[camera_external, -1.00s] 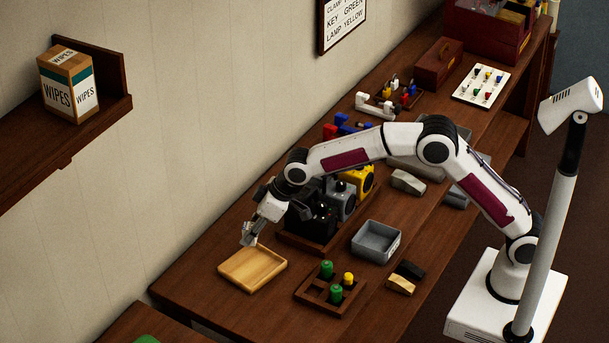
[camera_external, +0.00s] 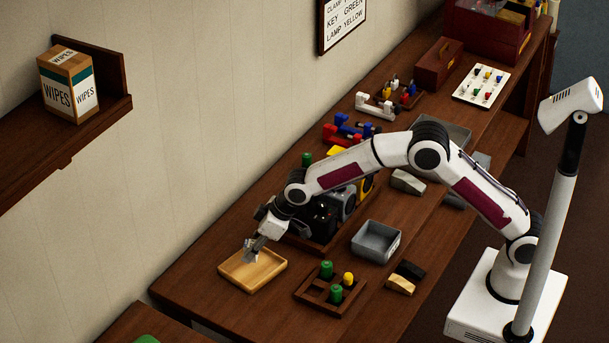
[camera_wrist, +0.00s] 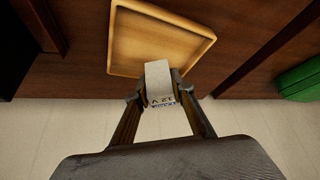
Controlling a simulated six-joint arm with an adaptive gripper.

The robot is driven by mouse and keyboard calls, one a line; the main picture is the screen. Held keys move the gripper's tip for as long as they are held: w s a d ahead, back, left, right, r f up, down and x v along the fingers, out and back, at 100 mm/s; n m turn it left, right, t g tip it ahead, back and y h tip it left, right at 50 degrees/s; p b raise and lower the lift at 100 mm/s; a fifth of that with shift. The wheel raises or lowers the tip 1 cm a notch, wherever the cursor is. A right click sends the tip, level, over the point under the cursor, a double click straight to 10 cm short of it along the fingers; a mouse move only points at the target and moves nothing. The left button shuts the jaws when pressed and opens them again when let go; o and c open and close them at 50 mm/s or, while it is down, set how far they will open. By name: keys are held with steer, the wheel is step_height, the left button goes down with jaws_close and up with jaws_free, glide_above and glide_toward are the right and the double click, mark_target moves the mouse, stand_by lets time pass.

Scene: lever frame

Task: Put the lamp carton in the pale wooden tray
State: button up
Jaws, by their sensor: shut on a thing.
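The lamp carton (camera_wrist: 159,80) is a small pale box with dark print, held between my gripper's fingers in the wrist view. My gripper (camera_wrist: 160,91) is shut on it. The pale wooden tray (camera_wrist: 190,22) is a shallow square tray with a raised rim, just beyond the carton in the wrist view. In the external view the tray (camera_external: 265,283) lies on the bench, and my gripper (camera_external: 251,249) is low over its back left part. The carton is too small there to make out clearly. I cannot tell whether it touches the tray floor.
A dark wooden rack (camera_external: 318,305) with green and yellow pieces stands right of the tray. A grey bin (camera_external: 376,241) and a black-and-tan block (camera_external: 405,277) are further right. Dark, grey and yellow devices (camera_external: 322,218) stand close behind my gripper. The wall runs along the back.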

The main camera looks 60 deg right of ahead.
steer(key=shift+f, duration=1.85)
steer(key=shift+f, duration=0.1)
steer(key=o, duration=0.8)
steer(key=shift+v, duration=6.15)
